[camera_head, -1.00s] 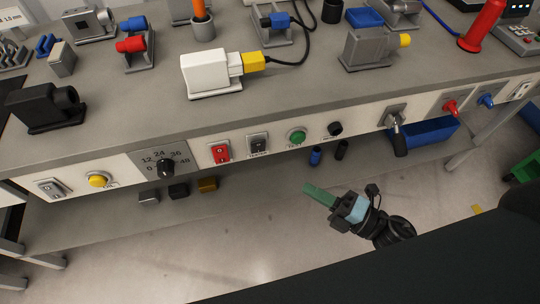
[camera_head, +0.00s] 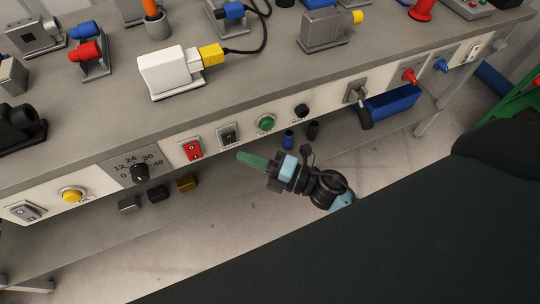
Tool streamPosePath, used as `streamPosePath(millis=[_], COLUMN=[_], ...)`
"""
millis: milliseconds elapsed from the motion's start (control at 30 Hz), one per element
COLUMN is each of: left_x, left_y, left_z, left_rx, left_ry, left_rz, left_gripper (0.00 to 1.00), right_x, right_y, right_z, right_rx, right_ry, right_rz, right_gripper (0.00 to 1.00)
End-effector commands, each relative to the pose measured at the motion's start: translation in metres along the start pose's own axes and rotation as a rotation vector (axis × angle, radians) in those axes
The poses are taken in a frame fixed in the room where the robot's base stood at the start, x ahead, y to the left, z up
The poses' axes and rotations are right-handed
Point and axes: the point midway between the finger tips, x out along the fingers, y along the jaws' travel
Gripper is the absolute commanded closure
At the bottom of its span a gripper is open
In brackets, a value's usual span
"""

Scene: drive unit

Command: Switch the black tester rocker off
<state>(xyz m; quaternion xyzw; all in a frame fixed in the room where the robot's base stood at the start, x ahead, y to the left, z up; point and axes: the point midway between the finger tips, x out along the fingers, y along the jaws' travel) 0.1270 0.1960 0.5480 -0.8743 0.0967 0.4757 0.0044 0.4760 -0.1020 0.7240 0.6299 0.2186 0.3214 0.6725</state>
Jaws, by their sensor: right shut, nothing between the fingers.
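The black tester rocker (camera_head: 228,135) sits in a grey frame on the white front panel of the bench, between the red rocker (camera_head: 192,149) and the green button (camera_head: 266,122). Its on or off position is too small to tell. My right gripper (camera_head: 242,156) has green fingertips that are shut and empty. In the picture it is just below and to the right of the black rocker, apparently in front of the panel; I cannot tell the exact gap. My left gripper is not in view.
The panel also carries a rotary knob (camera_head: 140,172), a yellow button (camera_head: 72,194), a black knob (camera_head: 301,110) and a grey lever switch (camera_head: 357,93). A blue bin (camera_head: 392,103) is below the panel at right. The floor before the bench is clear.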

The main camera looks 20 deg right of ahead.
Motion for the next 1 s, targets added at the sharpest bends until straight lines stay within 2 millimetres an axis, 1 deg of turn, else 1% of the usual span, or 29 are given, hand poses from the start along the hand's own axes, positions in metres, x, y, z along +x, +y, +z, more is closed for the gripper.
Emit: streamPosePath(millis=[33,100,300,767,867,1000], left_x=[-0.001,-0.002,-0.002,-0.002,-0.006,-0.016], left_y=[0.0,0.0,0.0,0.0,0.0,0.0], left_z=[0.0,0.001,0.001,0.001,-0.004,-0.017], left_rx=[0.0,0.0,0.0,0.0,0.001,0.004], left_ry=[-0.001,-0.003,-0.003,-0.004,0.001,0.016], left_rz=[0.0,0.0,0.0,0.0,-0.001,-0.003], left_gripper=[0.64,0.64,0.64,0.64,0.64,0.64], right_x=[0.008,0.014,0.027,0.029,0.031,0.035], right_y=[0.001,0.001,0.0,0.0,0.002,0.007], right_z=[0.005,0.013,0.026,0.029,0.029,0.033], right_rx=[-0.002,-0.002,-0.001,0.001,0.009,0.04], right_ry=[-0.002,-0.002,-0.001,-0.001,0.0,0.002], right_rz=[0.002,0.002,0.0,-0.001,-0.01,-0.039], right_gripper=[1.0,1.0,1.0,1.0,1.0,1.0])
